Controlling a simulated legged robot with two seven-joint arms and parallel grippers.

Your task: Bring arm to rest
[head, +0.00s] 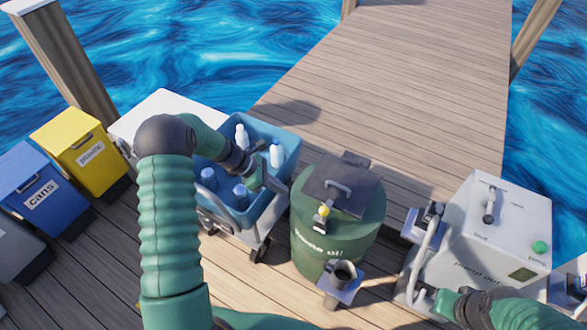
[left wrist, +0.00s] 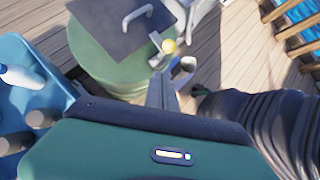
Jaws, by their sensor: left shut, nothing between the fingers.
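My left arm rises from the bottom of the head view and bends over toward the blue cart. My left gripper (head: 273,184) is over the cart's right edge, shut and empty. In the left wrist view its fingers (left wrist: 161,88) are together, with the green barrel beyond them. My right arm comes in at the bottom right. Its gripper (head: 422,294) is at the lower end of a pale handle or hose beside the white pump box; its fingers are too unclear to read.
The blue cart (head: 287,138) holds several bottles. A green barrel (head: 340,228) with a dark hatch lid (head: 343,184) stands beside it. The white pump box (head: 500,235) is at right. A yellow bin (head: 82,152) and blue bin (head: 40,190) stand at left. The dock behind is clear.

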